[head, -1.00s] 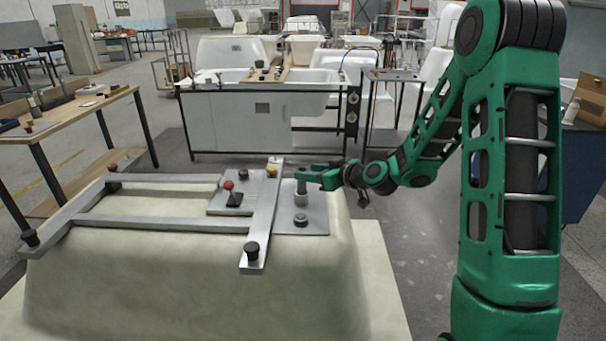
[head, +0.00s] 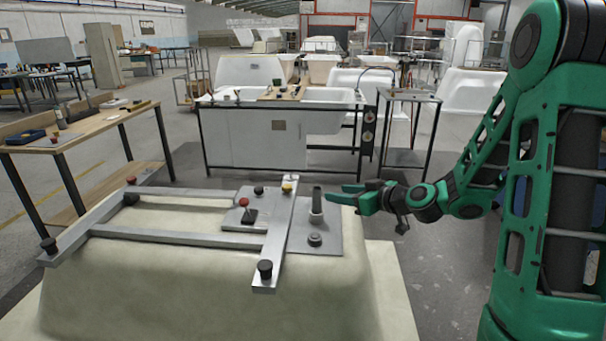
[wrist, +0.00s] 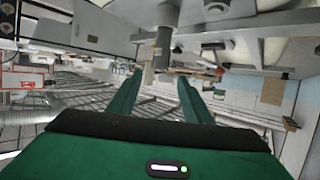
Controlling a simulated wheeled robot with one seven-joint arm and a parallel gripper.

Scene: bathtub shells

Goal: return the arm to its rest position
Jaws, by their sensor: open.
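My gripper (head: 340,194) is open and empty at the right of the bathtub shell (head: 210,285). Its green fingers point left toward an upright grey post (head: 316,205), with a small gap between fingertips and post. The post stands on a grey plate (head: 332,240) at the shell's right end. In the wrist view the fingers (wrist: 155,82) are spread with nothing between them. The post (wrist: 163,45) shows beyond the fingertips, upside down in that picture. My arm is stretched out from the right side of the head view.
A metal frame (head: 180,237) with black knobs and a red-topped lever (head: 246,208) lies across the shell. A wooden-topped bench (head: 85,130) stands at left. A white sink bench (head: 250,140) and a small side table (head: 408,97) stand behind. Floor right of the shell is clear.

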